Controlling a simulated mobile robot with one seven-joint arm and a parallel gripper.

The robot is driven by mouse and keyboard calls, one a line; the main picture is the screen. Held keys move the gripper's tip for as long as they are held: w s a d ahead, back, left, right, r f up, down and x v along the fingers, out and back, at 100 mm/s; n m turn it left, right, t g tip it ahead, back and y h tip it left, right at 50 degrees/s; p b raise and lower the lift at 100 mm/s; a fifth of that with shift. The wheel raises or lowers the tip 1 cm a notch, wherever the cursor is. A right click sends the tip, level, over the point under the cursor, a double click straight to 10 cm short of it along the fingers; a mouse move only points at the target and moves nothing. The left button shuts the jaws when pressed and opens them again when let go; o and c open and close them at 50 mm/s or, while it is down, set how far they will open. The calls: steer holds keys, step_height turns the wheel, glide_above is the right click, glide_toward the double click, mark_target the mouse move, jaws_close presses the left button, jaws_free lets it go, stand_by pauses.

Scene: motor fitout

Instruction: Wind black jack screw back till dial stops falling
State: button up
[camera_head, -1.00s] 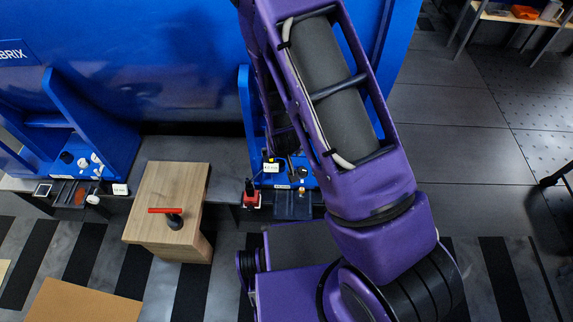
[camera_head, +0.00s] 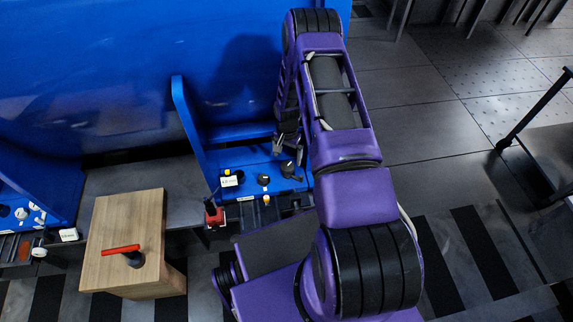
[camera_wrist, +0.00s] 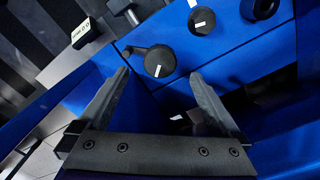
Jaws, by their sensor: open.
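A black round knob with a white mark (camera_wrist: 160,63) sits on the blue foot's top in the wrist view, with a small black lever beside it. It looks like the jack screw, but I cannot tell for certain. My gripper (camera_wrist: 160,80) is open and empty, its two fingers pointing at this knob from either side, apart from it as far as I can see. In the head view my gripper (camera_head: 287,148) hangs over the right part of the blue foot. A small white readout (camera_wrist: 81,33) stands at upper left; its digits are too small to read.
Two more black knobs, a middle one (camera_wrist: 202,20) and a right one (camera_wrist: 260,8), sit close by. In the head view a tall blue upright (camera_head: 186,120) rises at the foot's left. A wooden block (camera_head: 125,225) with a red-handled tool (camera_head: 121,249) stands left.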

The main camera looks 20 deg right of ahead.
mark_target(288, 166)
step_height(288, 166, down, 6)
steer(key=shift+f+b, duration=0.1)
steer(key=shift+b, duration=0.35)
steer(key=c, duration=1.4)
steer(key=shift+n, duration=0.4)
steer(key=n, duration=0.3)
steer(key=shift+n, duration=0.4)
steer(key=n, duration=0.3)
steer(key=shift+d+n, duration=0.1)
steer(key=shift+n, duration=0.2)
steer(key=n, duration=0.3)
steer(key=shift+n, duration=0.3)
steer(key=shift+d+n, duration=0.1)
steer(key=shift+n, duration=1.8)
